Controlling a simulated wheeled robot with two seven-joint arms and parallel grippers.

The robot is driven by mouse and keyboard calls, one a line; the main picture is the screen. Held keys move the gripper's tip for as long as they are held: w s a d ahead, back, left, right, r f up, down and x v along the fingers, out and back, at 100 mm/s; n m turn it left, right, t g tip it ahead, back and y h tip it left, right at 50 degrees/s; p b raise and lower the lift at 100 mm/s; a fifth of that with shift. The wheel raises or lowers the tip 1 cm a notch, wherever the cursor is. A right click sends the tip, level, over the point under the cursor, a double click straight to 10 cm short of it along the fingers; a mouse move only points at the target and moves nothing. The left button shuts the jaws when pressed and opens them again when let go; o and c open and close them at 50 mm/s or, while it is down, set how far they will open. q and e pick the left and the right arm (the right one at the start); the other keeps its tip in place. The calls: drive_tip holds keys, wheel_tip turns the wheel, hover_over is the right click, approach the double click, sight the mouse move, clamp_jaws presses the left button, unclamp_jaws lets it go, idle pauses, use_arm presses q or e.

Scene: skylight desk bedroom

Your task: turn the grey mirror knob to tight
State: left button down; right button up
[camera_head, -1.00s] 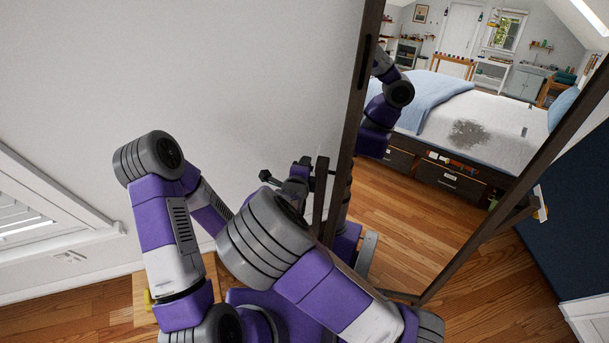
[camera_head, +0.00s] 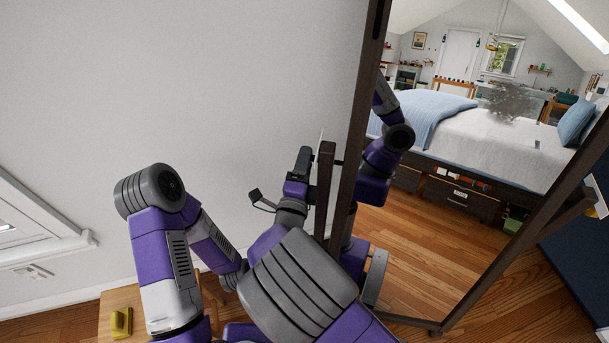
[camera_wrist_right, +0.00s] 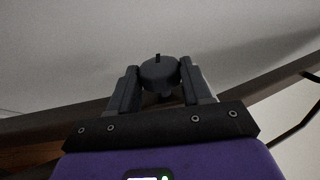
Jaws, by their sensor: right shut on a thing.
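The grey mirror knob (camera_wrist_right: 160,73) sits between the two fingers of my right gripper (camera_wrist_right: 158,83) in the right wrist view. The knob is round, with a short dark mark at its top edge. Both fingers are shut on its sides. In the head view my right gripper (camera_head: 302,165) is beside the dark wooden upright of the standing mirror (camera_head: 358,150), on its left side. The knob itself is hidden there. My left arm shows at the left, but I cannot see its gripper.
A blank white wall (camera_head: 180,90) lies behind the mirror. A small wooden stool or table (camera_head: 118,297) with a yellow object (camera_head: 121,322) stands low at the left. The mirror glass reflects a bed and part of my arm. Wooden floor (camera_head: 410,265) is open below.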

drive_tip(key=t+b, duration=0.2)
drive_tip(key=shift+f+b, duration=0.4)
drive_tip(key=shift+w+t+h+b, duration=0.1)
drive_tip(key=shift+t+h+b, duration=0.2)
drive_tip(key=shift+t+b, duration=0.2)
drive_tip(key=shift+t, duration=0.5)
drive_tip(key=shift+r, duration=0.1)
drive_tip(key=o, duration=1.1)
drive_tip(key=shift+c, duration=0.2)
